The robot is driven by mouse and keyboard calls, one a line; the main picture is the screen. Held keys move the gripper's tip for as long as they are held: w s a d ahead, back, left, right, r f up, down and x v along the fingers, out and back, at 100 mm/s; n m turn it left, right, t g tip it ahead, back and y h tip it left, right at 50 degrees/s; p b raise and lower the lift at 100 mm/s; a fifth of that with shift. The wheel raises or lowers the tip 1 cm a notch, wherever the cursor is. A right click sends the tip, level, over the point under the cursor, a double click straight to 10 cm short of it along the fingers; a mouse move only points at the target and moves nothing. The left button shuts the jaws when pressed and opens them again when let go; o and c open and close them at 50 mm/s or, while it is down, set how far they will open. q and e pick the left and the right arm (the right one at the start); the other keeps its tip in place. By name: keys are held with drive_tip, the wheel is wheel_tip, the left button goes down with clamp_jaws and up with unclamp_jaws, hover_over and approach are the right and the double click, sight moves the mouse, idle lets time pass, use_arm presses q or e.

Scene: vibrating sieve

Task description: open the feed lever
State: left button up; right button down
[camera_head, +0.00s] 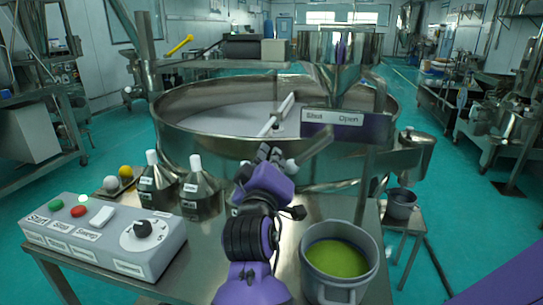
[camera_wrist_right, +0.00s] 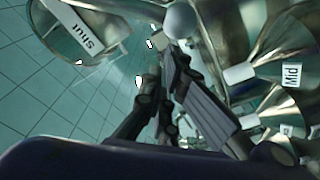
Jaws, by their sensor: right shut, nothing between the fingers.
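A pale round knob (camera_head: 291,165) sits below the plate's left end and may be the feed lever's end; the rest of the lever cannot be told apart. My right gripper (camera_head: 268,153) is shut and empty, just left of this knob. In the right wrist view the knob (camera_wrist_right: 181,20) lies just beyond the fingertips (camera_wrist_right: 170,50); contact cannot be told. My left gripper is out of view.
Metal cone-shaped vessels (camera_head: 203,190) and a control box (camera_head: 105,235) stand on the table left of my arm. A pot of green material (camera_head: 340,282) stands to its right. A steel hopper (camera_head: 338,62) rises above the drum. A bucket (camera_head: 401,203) stands at right.

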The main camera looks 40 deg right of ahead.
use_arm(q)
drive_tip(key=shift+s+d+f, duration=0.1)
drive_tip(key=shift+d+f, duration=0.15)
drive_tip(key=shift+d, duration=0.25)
use_arm(e)
drive_tip(key=shift+d+f, duration=0.35)
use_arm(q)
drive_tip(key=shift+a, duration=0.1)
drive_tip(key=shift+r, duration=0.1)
